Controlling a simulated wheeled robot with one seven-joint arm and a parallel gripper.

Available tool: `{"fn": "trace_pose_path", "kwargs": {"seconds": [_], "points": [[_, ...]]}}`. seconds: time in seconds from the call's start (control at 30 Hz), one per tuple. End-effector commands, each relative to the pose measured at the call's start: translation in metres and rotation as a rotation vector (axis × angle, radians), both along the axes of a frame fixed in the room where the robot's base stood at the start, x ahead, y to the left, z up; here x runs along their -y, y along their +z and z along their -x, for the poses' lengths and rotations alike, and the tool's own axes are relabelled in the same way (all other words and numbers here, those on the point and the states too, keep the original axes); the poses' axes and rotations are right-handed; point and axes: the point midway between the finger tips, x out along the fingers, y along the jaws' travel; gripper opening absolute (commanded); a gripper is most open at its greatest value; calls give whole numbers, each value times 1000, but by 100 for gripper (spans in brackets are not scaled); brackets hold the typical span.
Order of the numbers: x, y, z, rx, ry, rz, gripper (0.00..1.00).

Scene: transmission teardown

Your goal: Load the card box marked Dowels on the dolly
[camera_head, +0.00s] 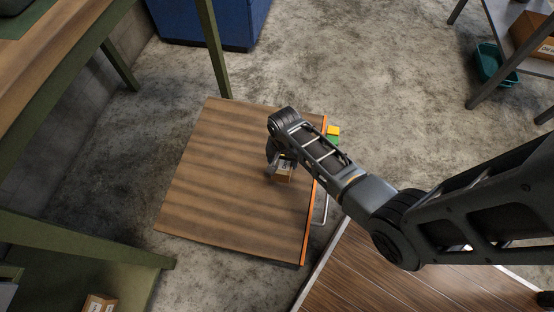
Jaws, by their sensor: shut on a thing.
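Most of the deck is bare. Small yellow (333,130) and green things lie at its right edge. A dark planked surface (390,275) is at lower right. Green bench legs (215,50) stand left, a blue cabinet (205,22) behind. A teal bin (494,65) is far right.

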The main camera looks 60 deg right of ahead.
Motion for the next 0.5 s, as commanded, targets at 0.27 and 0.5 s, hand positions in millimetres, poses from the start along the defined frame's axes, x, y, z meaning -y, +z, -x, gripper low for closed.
{"fn": "trace_pose_path", "kwargs": {"seconds": [0.27,0.5], "points": [[-2,-14,-18,0,0,-1,30],[-1,-47,-18,0,0,0,30]]}}
